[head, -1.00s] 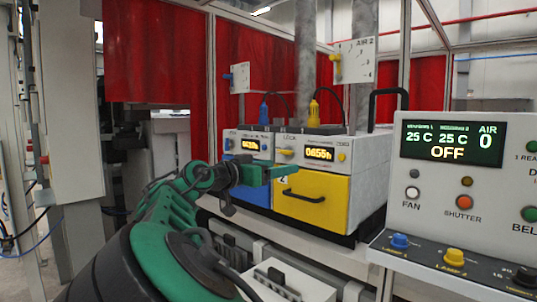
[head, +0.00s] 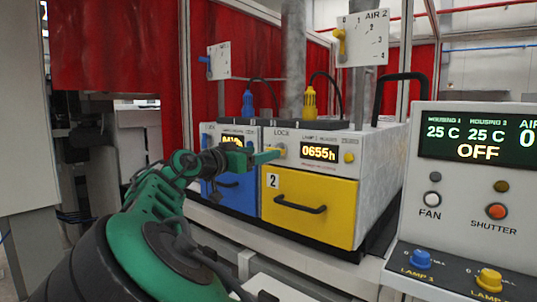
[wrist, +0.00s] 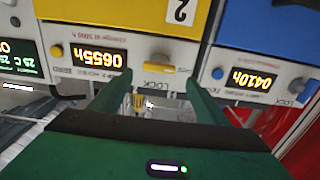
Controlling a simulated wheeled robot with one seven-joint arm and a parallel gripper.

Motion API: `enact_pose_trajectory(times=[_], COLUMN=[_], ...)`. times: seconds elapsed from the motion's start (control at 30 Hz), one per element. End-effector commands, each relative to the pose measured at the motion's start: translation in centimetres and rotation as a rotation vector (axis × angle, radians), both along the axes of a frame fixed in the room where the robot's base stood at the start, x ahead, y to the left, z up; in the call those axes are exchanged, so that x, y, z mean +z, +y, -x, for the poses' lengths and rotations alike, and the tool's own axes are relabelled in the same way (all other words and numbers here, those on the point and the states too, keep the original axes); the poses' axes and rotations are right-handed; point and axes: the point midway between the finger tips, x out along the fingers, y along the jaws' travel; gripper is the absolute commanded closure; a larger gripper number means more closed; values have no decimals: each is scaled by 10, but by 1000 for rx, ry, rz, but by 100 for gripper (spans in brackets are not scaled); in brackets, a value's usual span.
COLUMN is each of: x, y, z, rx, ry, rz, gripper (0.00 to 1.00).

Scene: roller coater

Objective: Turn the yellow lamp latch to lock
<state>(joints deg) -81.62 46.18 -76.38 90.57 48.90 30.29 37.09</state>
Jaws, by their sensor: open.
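The yellow lamp housing (head: 320,203) carries a yellow latch (head: 281,150) on its white upper panel, below the word LOCK and left of the 0655h display (head: 319,152). In the wrist view, which is upside down, the latch (wrist: 162,68) is a bar lying roughly sideways. My gripper (head: 270,156) is open in front of the panel. In the wrist view its two green fingers (wrist: 160,82) stand on either side of the latch with nothing held between them. I cannot tell whether either finger touches the latch. In the head view a fingertip overlaps the latch area.
A blue housing (head: 237,187) with its own display stands directly left of the yellow one. The yellow drawer has a black handle (head: 300,204). A control panel (head: 463,187) with buttons stands at the right. Lamp plugs and grey ducts rise behind the housings.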

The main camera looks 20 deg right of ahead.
Motion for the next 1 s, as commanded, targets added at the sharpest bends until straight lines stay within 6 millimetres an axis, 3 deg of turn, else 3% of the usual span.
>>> enact_pose_trajectory(times=[0.3,0.77,0.93,1.0], x=[0,0,0,0], y=[-39,-47,-47,-47], z=[-28,-35,-35,-35], rx=[-2,1,1,1], ry=[0,1,1,1], rz=[0,-1,-1,-1], gripper=[31,31,70,72])
